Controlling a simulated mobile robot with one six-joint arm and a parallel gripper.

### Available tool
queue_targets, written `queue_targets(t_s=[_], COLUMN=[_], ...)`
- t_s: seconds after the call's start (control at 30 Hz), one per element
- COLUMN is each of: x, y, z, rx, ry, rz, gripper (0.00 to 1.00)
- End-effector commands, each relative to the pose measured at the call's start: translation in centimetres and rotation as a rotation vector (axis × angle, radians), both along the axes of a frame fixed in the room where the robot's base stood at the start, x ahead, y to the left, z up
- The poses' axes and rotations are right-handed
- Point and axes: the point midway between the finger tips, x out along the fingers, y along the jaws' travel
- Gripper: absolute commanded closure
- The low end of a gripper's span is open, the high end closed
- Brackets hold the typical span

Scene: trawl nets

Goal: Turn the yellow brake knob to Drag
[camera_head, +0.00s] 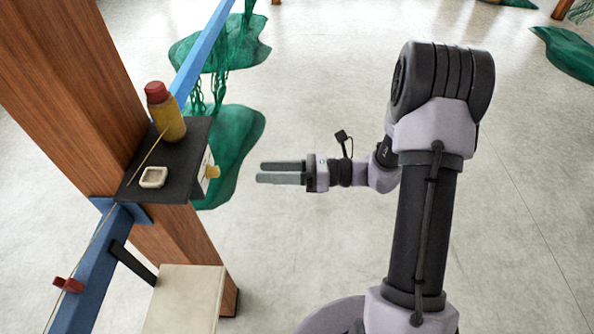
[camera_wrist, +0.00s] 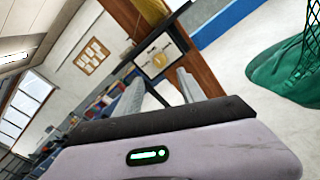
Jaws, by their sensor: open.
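The yellow brake knob (camera_head: 212,171) sticks out from the right side of a small dark shelf unit (camera_head: 178,178) on the wooden post in the head view. In the wrist view the yellow knob (camera_wrist: 160,60) sits in the middle of a pale dial plate (camera_wrist: 150,52) with dark lettering too small to read. My gripper (camera_head: 257,172) is open and empty, to the right of the knob and apart from it, pointing towards it. In the wrist view the knob shows ahead, between and beyond the two fingers (camera_wrist: 160,88). I cannot tell which mark the knob points at.
On the shelf stand a yellow bottle with a red cap (camera_head: 166,112) and a small white dish (camera_head: 153,177). A blue rail (camera_head: 88,285) carries a red clip (camera_head: 68,285). A pale box (camera_head: 185,300) stands below. The floor around my arm is clear.

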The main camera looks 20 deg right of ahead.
Motion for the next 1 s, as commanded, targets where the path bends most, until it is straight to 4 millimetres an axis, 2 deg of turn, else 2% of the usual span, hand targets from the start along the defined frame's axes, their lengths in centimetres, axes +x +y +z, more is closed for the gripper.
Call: queue_targets(t_s=[0.03,0.1,0.2,0.3,0.77,0.87,0.97,1.0], x=[-0.4,-1.1,-1.8,-2.1,-2.3,-3.2,-6.9,-9.1], y=[-1.4,-3.1,-4.8,-5.7,-5.9,-4.3,-0.3,1.2], z=[0.0,0.1,0.1,0.2,0.2,-0.2,-1.7,-2.8], rx=[-0.001,0.0,0.0,-0.001,-0.002,-0.078,-0.329,-0.464], ry=[-0.001,-0.001,-0.001,-0.001,-0.001,-0.047,-0.206,-0.299], rz=[-0.006,-0.004,-0.002,-0.001,0.002,0.071,0.287,0.401], gripper=[0.53,0.53,0.53,0.53,0.53,0.53,0.53,0.53])
